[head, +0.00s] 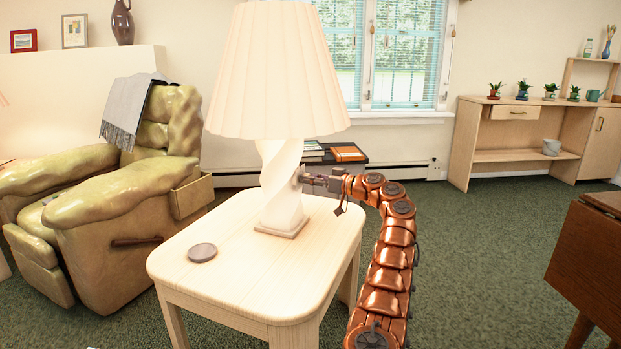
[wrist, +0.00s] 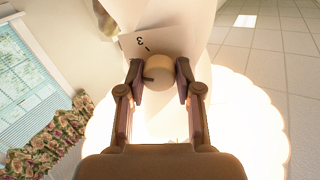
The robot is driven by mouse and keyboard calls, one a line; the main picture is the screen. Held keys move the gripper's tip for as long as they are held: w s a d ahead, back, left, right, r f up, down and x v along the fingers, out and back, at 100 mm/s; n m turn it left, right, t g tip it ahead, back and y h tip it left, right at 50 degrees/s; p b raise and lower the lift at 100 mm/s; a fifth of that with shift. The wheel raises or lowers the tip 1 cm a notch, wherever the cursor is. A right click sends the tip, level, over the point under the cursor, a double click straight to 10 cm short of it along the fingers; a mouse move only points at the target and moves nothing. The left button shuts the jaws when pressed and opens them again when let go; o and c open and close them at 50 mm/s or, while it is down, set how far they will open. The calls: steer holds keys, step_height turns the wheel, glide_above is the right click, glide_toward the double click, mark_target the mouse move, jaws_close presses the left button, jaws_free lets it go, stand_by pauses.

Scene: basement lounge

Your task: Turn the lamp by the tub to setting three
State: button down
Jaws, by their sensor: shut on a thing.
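The lamp (head: 275,75) has a pleated cream shade and a white twisted base, and it stands upright on a pale wooden side table (head: 225,275). My gripper (head: 310,181) reaches the right side of the lamp's base. In the wrist view my gripper (wrist: 160,70) is shut on a round tan knob (wrist: 159,72), with one finger on each side. A dark pointer mark shows on the knob's lower left. A printed 3 and a short tick show on the pale plate (wrist: 132,43) above the knob. Other numbers are not visible. No tub is recognisable.
A small round grey dish (head: 202,252) lies on the table's front left. A green recliner (head: 130,190) stands to the left. Books (head: 347,153) lie on a dark surface behind the lamp. A dark wooden table (head: 592,255) is at right; carpet between is clear.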

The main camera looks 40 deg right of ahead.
steer(key=m+p, duration=0.2)
steer(key=m, duration=0.1)
steer(key=shift+w+a+r+p, duration=0.1)
steer(key=shift+a+r+p, duration=0.05)
steer(key=shift+r+p, duration=0.2)
steer(key=m+p, duration=0.3)
steer(key=p, duration=0.1)
steer(key=shift+f+m+p, duration=0.15)
steer(key=shift+m+p, duration=0.2)
steer(key=shift+m, duration=0.05)
steer(key=shift+f+m+p, duration=0.15)
steer(key=shift+m+p, duration=0.35)
steer(key=shift+p, duration=0.15)
steer(key=shift+w+a+f+g, duration=0.1)
steer(key=shift+g, duration=0.2)
steer(key=c, duration=1.1)
jaws_free()
steer(key=o, duration=0.3)
steer(key=shift+d, duration=0.2)
steer(key=shift+s, duration=0.2)
